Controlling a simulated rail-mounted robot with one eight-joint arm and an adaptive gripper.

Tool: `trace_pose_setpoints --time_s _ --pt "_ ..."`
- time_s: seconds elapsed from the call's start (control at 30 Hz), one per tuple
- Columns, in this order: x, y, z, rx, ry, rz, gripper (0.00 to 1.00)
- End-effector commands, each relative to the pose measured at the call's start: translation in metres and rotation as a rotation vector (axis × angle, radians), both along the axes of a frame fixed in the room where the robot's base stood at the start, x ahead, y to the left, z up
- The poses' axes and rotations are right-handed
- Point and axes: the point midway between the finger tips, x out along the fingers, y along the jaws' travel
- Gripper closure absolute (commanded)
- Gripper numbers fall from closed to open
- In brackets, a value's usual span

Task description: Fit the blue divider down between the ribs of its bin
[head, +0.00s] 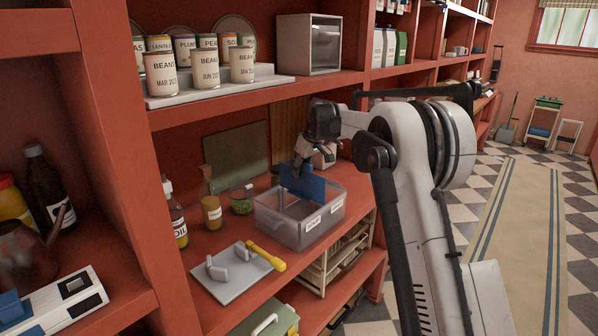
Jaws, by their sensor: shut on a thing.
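The blue divider (303,184) is a flat panel held upright at the clear plastic bin (297,236), which stands on the red shelf. My gripper (303,158) is above the bin, shut on the top edge of the divider. The lower part of the divider appears to be inside or just behind the bin's rim. I cannot tell whether its edges sit between the ribs, as the ribs are too small to make out. The bin has white labels on its front.
Left of the bin are a grey board with a yellow-handled tool (265,257), a small green jar (242,200) and bottles (210,200). Canned goods (205,72) and a white box (308,45) fill the shelf above. A wire rack (338,258) is below.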

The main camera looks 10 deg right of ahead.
Motion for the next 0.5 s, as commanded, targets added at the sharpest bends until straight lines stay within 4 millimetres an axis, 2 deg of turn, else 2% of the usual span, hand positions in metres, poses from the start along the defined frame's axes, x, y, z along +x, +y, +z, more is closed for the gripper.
trace_pose_setpoints --time_s 0.5 --pt "0.000 0.000 -0.012 0.000 0.000 0.000 1.00"
